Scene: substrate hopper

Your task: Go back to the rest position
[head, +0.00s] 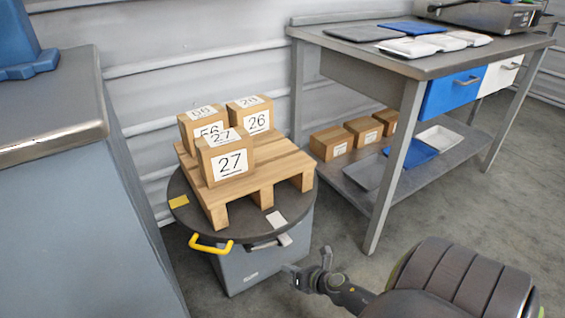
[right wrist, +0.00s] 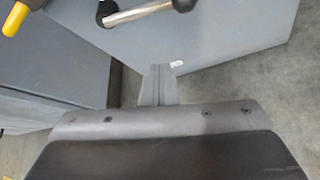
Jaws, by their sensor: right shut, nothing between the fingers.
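My right gripper (head: 296,277) reaches in from the lower right in the head view, low in front of the grey hopper bin (head: 250,265). In the right wrist view its two fingers (right wrist: 158,78) are together with nothing between them. The bin's grey wall (right wrist: 215,40) lies beyond the fingertips; I cannot tell the exact gap. The grey handle (head: 272,242) and the yellow handle (head: 210,246) are above the gripper and apart from it. My left gripper is not in view.
A wooden pallet (head: 265,187) with numbered boxes (head: 227,162) sits on the round dark top. A blue-grey cabinet (head: 70,200) stands at left. A workbench (head: 400,65) with trays and a lower shelf of boxes (head: 331,143) stands at right. Floor (head: 440,215) between is clear.

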